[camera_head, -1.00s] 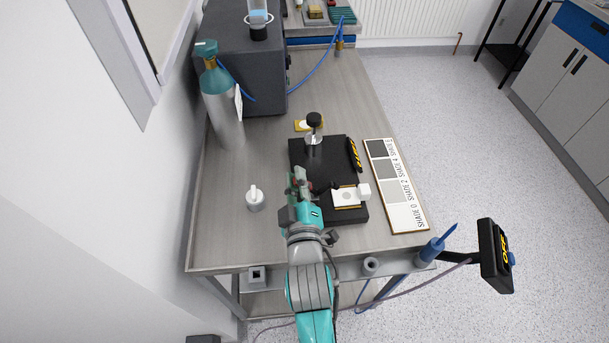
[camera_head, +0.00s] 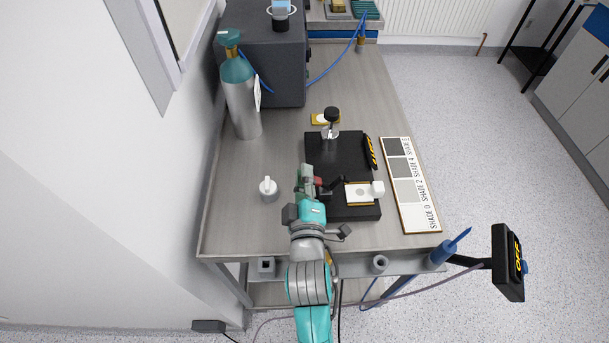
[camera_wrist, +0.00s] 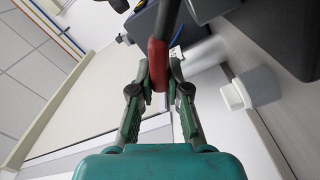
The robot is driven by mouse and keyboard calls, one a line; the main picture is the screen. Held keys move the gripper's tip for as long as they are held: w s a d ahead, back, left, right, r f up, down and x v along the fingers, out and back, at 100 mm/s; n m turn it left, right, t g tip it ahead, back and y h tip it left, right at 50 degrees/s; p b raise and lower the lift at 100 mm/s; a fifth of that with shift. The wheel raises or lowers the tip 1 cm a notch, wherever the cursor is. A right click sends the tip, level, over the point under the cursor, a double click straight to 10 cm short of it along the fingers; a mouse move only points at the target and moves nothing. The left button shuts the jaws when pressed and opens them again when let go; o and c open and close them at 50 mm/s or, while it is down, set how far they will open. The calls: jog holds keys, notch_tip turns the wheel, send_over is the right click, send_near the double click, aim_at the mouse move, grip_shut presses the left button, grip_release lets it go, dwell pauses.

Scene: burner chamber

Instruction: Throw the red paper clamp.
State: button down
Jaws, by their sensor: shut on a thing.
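The red paper clamp (camera_head: 318,182) shows as a small red grip at the end of a dark lever, beside the black base plate (camera_head: 335,150) on the bench. My gripper (camera_head: 309,175) is at this red grip, above the plate's left side. In the wrist view the red grip (camera_wrist: 157,66) sits between my green fingers, which are shut on it. A dark rod runs up from it out of the picture. A holder with a white pad (camera_head: 360,194) lies on the plate, to the right of my gripper. My fingers partly hide the clamp in the head view.
A small white-topped pot (camera_head: 268,188) stands left of my gripper. A metal burner part with a black knob (camera_head: 331,122) stands at the plate's far end. A shade chart (camera_head: 409,188) lies to the right. A gas cylinder (camera_head: 241,95) stands at the back left.

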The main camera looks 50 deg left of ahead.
jog(key=c, duration=1.1)
grip_release()
jog(key=shift+s+d, duration=0.1)
jog(key=v, duration=1.1)
jog(key=shift+s+d, duration=0.25)
jog(key=shift+d, duration=0.05)
jog(key=shift+f, duration=0.1)
